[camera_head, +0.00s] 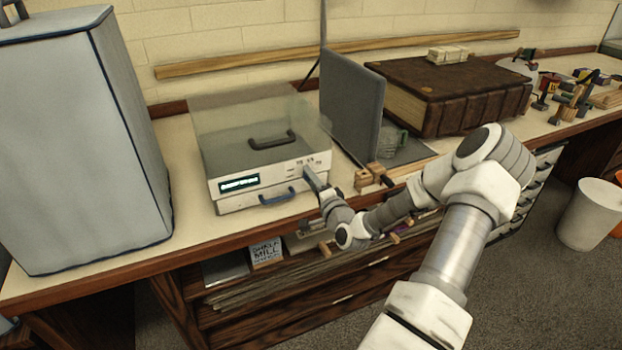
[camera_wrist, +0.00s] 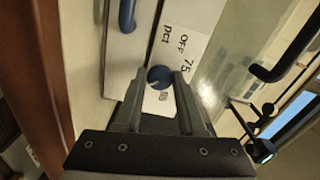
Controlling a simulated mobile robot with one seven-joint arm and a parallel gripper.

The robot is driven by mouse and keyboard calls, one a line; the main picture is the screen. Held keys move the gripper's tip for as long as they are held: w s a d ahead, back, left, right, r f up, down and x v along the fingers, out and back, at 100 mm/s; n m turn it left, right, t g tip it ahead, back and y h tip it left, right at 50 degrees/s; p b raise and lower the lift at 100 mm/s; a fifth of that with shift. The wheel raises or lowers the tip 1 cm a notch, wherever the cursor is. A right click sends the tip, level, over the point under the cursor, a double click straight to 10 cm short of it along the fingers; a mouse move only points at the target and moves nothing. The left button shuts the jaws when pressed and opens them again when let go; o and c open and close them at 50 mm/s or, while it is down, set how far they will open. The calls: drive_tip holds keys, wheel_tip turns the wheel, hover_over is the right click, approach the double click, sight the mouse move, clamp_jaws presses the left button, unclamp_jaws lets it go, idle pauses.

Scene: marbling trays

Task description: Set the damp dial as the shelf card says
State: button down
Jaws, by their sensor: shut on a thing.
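The damp dial is a small dark blue round knob (camera_wrist: 159,76) on the white front of a machine (camera_head: 230,202). In the wrist view my gripper (camera_wrist: 158,85) has a finger on each side of the knob and is shut on it. A white label (camera_wrist: 180,45) beside the knob reads "OFF", "75" and "pct". Where the knob points is not clear. In the head view my gripper (camera_head: 312,180) is at the machine's front right corner and hides the knob. No card setting is readable.
The machine has a lit display (camera_head: 239,184), a blue drawer handle (camera_head: 278,196) and a clear lid with a dark handle (camera_head: 271,140). A grey covered box (camera_head: 85,140) stands left, an upright grey panel (camera_head: 350,105) right. A printed item (camera_head: 267,252) sits on the shelf below.

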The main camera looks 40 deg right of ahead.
idle(0.4)
drive_tip(key=c, duration=0.5)
unclamp_jaws()
drive_tip(key=p+v, duration=0.1)
drive_tip(key=v, duration=1.6)
drive_tip(key=shift+s, duration=0.25)
drive_tip(key=shift+w+f, duration=0.1)
